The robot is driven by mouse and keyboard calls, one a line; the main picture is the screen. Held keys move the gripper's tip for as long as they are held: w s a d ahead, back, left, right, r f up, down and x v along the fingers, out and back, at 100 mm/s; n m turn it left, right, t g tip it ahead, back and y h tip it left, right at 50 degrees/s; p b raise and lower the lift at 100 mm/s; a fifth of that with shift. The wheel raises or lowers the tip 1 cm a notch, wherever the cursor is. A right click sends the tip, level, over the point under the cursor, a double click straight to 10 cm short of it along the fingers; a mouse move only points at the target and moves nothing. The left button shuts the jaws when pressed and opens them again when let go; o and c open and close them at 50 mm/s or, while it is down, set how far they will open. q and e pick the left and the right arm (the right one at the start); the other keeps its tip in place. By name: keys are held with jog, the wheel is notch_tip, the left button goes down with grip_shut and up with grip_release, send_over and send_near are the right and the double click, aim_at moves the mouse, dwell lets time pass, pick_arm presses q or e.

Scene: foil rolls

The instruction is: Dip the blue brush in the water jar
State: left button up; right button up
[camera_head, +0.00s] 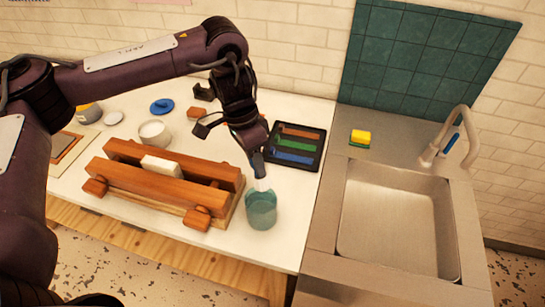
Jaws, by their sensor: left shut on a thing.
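The water jar (261,210), a teal see-through glass, stands on the white table near its right front edge. My left gripper (254,150) points down above the jar and is shut on the blue brush (258,164). The brush hangs nearly upright, blue-grey above and pale at its lower end. That lower end is at the jar's mouth; I cannot tell whether it is inside the rim or touches water. The gripper's fingers are small and partly merge with the dark wrist. My right gripper is not in view.
A wooden vise-like clamp (120,178) holding a white block (161,166) stands just left of the jar. A black tray (316,150) with red, green and blue strips lies behind it. A steel sink (398,225) with a faucet (430,154) and a yellow-green sponge (360,137) are at right.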

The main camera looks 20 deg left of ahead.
aim_at(254, 176)
pick_arm(q)
jog(key=shift+f, duration=0.1)
jog(key=shift+a+f+b, duration=0.65)
jog(key=shift+b, duration=0.05)
jog(key=shift+f+b, duration=0.3)
jog(key=shift+b, duration=0.05)
jog(key=b+x, duration=0.3)
jog(key=b, duration=0.1)
jog(key=shift+w+a+f, duration=0.1)
jog(key=shift+w+f, duration=0.15)
jog(key=shift+f, duration=0.05)
jog(key=shift+f+b, duration=0.85)
jog(key=shift+f, duration=1.25)
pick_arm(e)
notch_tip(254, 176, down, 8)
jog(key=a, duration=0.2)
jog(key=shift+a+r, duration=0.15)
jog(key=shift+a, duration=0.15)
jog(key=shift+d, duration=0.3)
